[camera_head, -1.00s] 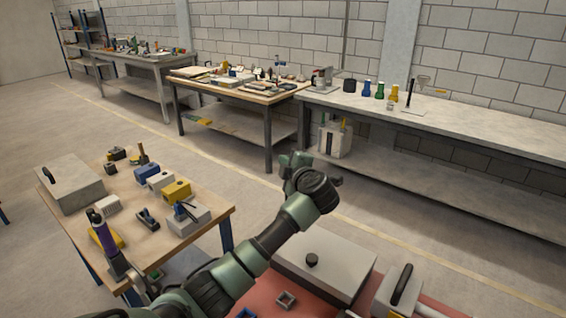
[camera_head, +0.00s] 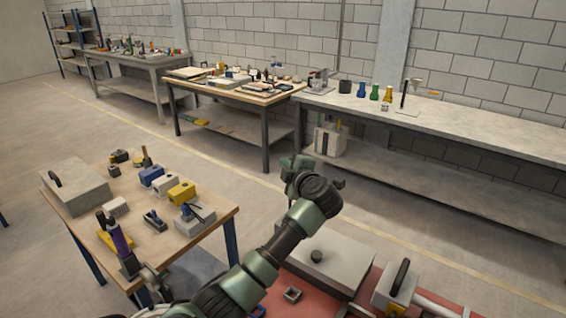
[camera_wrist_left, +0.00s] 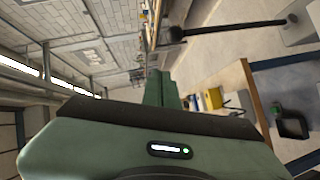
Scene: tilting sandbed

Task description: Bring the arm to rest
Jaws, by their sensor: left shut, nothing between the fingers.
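My left arm, green and dark, reaches up from the bottom of the head view. Its gripper (camera_head: 293,164) is at the far end, raised in front of the back benches and partly hidden by the wrist. In the left wrist view the two green fingers (camera_wrist_left: 161,88) lie together, shut with nothing between them. My right gripper is not in view.
A wooden table (camera_head: 203,235) with blocks and tools stands at left. A grey lidded box (camera_head: 325,258) sits on a red surface (camera_head: 300,310) beside my arm. A long bench (camera_head: 470,122) runs along the wall. Open floor lies between.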

